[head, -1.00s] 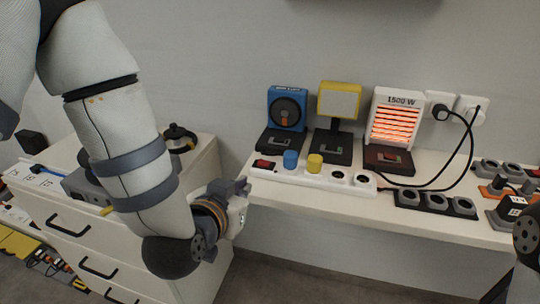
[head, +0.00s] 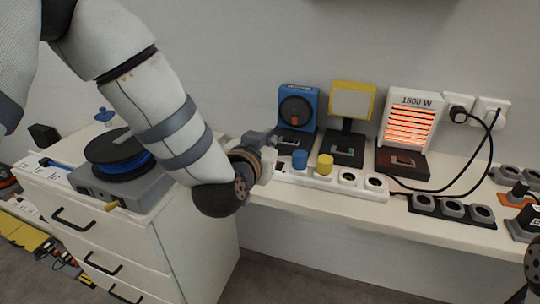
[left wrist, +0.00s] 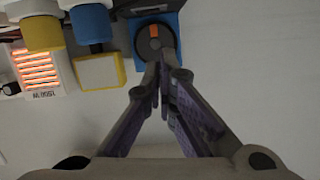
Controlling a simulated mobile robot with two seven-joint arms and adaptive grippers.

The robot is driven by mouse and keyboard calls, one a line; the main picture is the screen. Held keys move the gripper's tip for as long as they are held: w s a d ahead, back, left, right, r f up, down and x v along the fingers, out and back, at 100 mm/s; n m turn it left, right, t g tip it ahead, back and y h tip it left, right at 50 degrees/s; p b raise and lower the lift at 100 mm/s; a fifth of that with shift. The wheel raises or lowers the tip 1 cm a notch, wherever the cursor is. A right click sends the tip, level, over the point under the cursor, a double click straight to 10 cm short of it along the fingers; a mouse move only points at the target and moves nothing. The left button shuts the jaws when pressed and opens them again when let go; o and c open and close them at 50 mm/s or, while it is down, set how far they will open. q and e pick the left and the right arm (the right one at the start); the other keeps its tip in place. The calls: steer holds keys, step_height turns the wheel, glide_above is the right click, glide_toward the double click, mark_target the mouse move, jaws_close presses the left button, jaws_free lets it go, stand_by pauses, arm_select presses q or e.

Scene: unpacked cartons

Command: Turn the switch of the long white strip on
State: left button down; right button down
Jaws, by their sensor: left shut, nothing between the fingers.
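The long white strip (head: 337,184) lies along the front of the shelf. The gripper is shut and empty, close to that end; contact cannot be told. The left wrist view shows its fingers together (left wrist: 161,84), with the blue plug (left wrist: 90,22) and yellow plug (left wrist: 42,32) at the top left.
Behind the strip stand a blue fan (head: 298,108), a yellow lamp (head: 351,101) and a glowing 1500 W heater (head: 410,118). A dark strip (head: 452,209) and black cables lie to the right. A cable reel (head: 120,158) sits on the left cabinet (head: 190,232).

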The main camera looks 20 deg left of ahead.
arm_select(q)
steer(key=shift+f+x, duration=0.25)
steer(key=shift+x, duration=0.85)
step_height(320, 180, down, 3)
steer(key=shift+s+a+r+b, duration=0.15)
steer(key=shift+b, duration=0.2)
steer(key=shift+a+f, duration=0.1)
steer(key=shift+f, duration=0.25)
arm_select(e)
steer(key=shift+s+f, duration=0.55)
steer(key=shift+f, duration=0.05)
